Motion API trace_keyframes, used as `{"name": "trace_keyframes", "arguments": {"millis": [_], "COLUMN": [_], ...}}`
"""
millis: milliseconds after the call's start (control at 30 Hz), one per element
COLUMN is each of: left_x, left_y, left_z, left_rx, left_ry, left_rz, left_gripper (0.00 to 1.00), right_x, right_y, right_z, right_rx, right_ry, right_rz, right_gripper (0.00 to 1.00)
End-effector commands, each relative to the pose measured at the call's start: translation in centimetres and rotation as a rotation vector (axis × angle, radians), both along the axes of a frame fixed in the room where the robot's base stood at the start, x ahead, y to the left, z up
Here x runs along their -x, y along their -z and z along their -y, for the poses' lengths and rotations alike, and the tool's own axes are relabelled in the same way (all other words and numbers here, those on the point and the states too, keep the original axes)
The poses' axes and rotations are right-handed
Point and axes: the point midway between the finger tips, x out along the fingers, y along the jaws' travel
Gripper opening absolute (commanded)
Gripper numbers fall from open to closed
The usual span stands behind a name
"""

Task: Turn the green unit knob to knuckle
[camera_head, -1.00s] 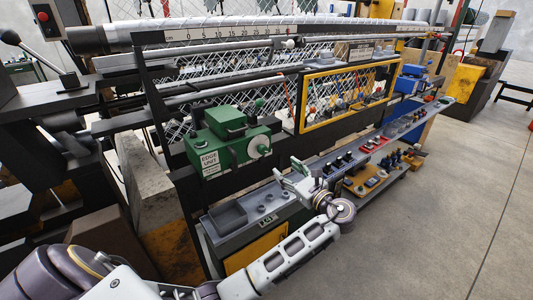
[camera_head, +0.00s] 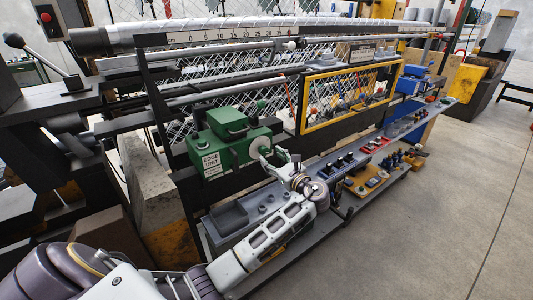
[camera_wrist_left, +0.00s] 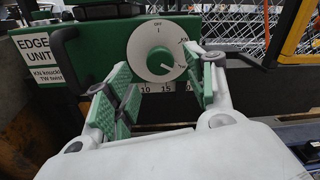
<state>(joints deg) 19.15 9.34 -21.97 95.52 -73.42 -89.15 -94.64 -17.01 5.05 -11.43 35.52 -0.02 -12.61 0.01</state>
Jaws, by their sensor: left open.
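The green edge unit (camera_head: 228,146) is mounted on the machine's frame, with a white label (camera_wrist_left: 40,60) reading EDGE UNIT. My right gripper is not in view.
A yellow-framed panel (camera_head: 301,104) is right of the unit. A numbered scale (camera_wrist_left: 158,87) lies under the knob. The floor at right is clear.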

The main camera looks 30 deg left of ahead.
Motion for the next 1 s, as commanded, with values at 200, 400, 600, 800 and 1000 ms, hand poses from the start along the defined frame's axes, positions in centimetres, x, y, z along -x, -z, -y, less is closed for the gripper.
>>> {"name": "trace_keyframes", "arguments": {"millis": [200, 400, 600, 800, 1000], "left_x": [-1.1, -1.8, -1.9, -1.9, -1.9], "left_y": [-0.1, -0.1, 0.0, 0.0, 0.0], "left_z": [-2.5, -3.8, -4.1, -4.1, -4.1], "left_rx": [-0.002, 0.000, 0.001, 0.001, 0.001], "left_ry": [-0.001, 0.000, 0.000, 0.000, 0.000], "left_rz": [0.000, 0.001, 0.001, 0.001, 0.001], "left_gripper": [0.55, 0.55, 0.55, 0.53, 0.28], "right_x": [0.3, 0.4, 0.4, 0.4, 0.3], "right_y": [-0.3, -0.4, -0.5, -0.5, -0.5], "right_z": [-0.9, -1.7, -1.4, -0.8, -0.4], "right_rx": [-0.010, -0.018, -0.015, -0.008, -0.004], "right_ry": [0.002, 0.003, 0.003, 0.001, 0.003], "right_rz": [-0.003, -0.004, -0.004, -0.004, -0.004], "right_gripper": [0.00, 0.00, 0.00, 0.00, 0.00]}}
